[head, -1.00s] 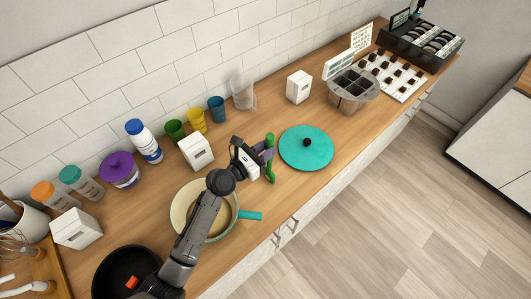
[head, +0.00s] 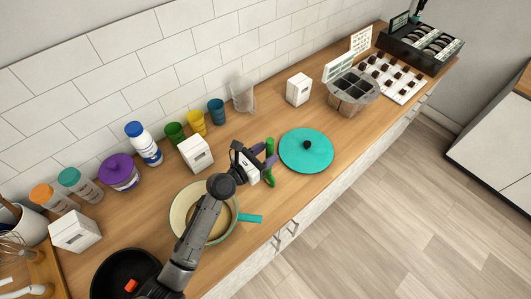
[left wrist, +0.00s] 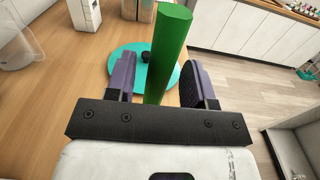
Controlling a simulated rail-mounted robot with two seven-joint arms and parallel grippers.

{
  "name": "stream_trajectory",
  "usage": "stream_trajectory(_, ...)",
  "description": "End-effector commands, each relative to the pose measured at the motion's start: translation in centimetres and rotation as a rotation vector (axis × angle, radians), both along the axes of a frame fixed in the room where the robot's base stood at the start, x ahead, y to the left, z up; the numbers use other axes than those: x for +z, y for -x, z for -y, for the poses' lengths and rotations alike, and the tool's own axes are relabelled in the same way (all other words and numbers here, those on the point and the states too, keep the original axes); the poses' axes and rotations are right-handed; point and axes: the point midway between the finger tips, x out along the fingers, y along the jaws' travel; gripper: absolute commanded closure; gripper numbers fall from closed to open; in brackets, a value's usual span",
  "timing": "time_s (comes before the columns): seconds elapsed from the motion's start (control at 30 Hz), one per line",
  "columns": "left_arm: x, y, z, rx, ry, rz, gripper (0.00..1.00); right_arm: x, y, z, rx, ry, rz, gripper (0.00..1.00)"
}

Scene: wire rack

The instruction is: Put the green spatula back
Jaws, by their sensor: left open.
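The green spatula (head: 269,145) is on the counter just left of the teal lid in the head view. My left gripper (head: 265,156) is at it, with the purple-grey fingers partly covering it. In the left wrist view the green handle (left wrist: 167,50) stands up between the two open fingers (left wrist: 160,85), with a visible gap to the right finger. Its lower end is hidden behind the gripper. My right gripper is not in view.
The teal lid (head: 318,152) lies right of the spatula. A cream pan (head: 178,218) with a teal handle sits below my left arm, and a black pan (head: 112,268) is further left. White boxes (head: 197,154), cups and bottles line the wall. The front counter edge is close.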

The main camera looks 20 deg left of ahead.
Motion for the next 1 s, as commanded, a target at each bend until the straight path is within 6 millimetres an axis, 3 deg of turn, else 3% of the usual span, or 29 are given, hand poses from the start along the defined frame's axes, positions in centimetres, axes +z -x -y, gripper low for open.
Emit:
stream_trajectory(0.17, 0.1, 0.0, 0.0, 0.000, 0.000, 0.001, 0.51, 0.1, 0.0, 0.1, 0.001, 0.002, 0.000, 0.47)
stream_trajectory(0.3, 1.5, 0.0, 0.0, 0.000, -0.001, 0.004, 0.51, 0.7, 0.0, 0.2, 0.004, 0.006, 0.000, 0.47)
stream_trajectory(0.7, 1.0, 6.7, -3.3, 0.000, -0.001, 0.000, 0.51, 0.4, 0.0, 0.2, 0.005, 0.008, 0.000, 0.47)
stream_trajectory(1.0, 1.1, 10.0, -4.9, 0.000, -0.001, 0.000, 0.51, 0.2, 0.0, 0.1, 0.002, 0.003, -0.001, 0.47)
